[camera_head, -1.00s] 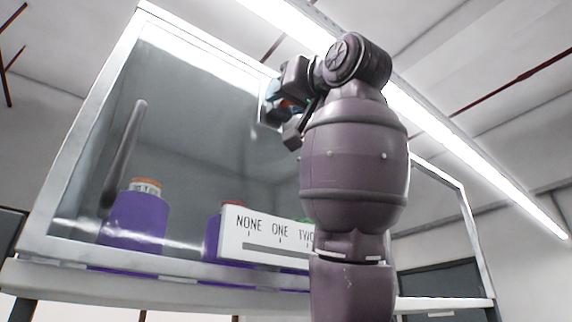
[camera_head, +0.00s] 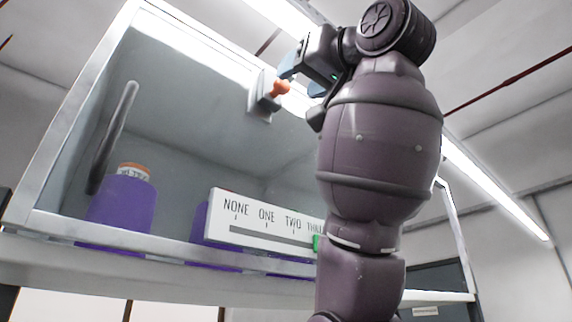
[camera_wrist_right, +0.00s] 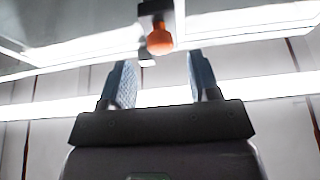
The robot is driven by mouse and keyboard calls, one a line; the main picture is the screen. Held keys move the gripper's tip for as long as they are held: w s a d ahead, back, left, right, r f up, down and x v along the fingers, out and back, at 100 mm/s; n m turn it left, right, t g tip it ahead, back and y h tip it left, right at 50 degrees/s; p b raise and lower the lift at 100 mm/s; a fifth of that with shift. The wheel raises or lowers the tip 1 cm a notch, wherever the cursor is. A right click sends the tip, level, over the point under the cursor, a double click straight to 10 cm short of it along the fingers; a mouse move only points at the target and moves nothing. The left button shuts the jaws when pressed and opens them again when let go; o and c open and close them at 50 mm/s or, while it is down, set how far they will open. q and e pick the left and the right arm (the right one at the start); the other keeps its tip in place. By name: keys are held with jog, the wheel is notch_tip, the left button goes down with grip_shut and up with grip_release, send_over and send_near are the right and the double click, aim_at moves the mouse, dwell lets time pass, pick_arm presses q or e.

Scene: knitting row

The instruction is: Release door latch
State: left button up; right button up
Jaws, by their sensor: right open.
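The door latch (camera_head: 262,100) is a grey block with an orange knob (camera_head: 280,88), mounted high on the glass door (camera_head: 190,110) of a cabinet. My right gripper (camera_head: 301,82) is open just to the right of the knob in the head view. In the right wrist view the orange knob (camera_wrist_right: 159,40) shows beyond the fingertips, between them left to right, with the two blue pads of my right gripper (camera_wrist_right: 157,75) apart and nothing between them. My left gripper is not in view.
A dark upright handle (camera_head: 113,138) is on the left of the door. Purple jars, one with an orange lid (camera_head: 122,207), stand behind the glass. A white panel marked NONE, ONE, TWO (camera_head: 265,218) is at the lower front, partly hidden by my right arm.

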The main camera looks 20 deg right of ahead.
jog(key=v, duration=0.3)
jog(key=shift+s+d+f, duration=0.1)
jog(key=shift+s, duration=0.1)
dwell(0.3)
